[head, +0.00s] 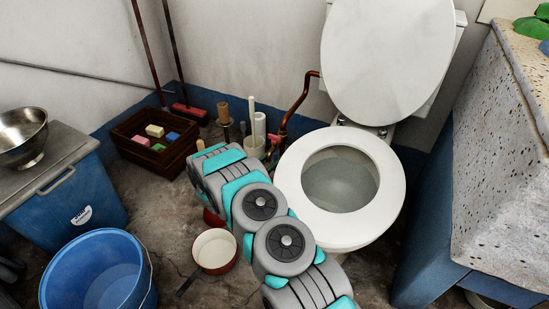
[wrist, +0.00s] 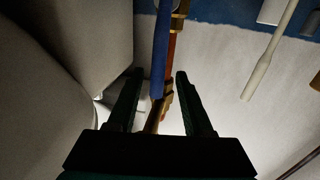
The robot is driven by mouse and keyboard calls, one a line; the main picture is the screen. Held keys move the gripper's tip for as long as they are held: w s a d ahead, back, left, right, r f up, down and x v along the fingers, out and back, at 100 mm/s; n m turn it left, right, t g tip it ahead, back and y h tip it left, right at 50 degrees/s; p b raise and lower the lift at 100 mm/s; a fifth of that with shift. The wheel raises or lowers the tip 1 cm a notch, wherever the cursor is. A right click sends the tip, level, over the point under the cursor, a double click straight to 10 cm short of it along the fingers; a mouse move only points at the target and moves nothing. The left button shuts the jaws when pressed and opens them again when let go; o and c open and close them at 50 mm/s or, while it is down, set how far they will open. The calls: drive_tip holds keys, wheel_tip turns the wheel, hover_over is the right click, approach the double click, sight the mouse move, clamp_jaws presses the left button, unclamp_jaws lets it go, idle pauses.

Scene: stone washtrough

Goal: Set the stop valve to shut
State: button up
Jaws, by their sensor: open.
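A copper pipe (head: 301,98) rises from the floor beside the toilet and bends to the wall. In the wrist view the pipe (wrist: 172,48) carries brass fittings (wrist: 168,98) and a long blue lever (wrist: 160,50), which looks like the stop valve's handle. The lever runs roughly along the pipe in this view. My gripper (wrist: 160,76) is open, with one dark finger on each side of the lever and pipe. Whether a finger touches the lever, I cannot tell. In the head view my arm hides the gripper and the valve.
The toilet (head: 340,185) stands close right of my arm, lid up. A brown crate (head: 158,140) with coloured blocks stands at the wall. A saucepan (head: 214,251) and a blue bucket (head: 97,270) stand on the floor at left. A stone trough (head: 500,150) is at right.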

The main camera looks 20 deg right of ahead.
drive_tip(key=shift+s+d, duration=0.2)
drive_tip(key=shift+d, duration=0.2)
drive_tip(key=shift+w+a, duration=0.1)
drive_tip(key=shift+w, duration=0.1)
clamp_jaws()
idle(1.0)
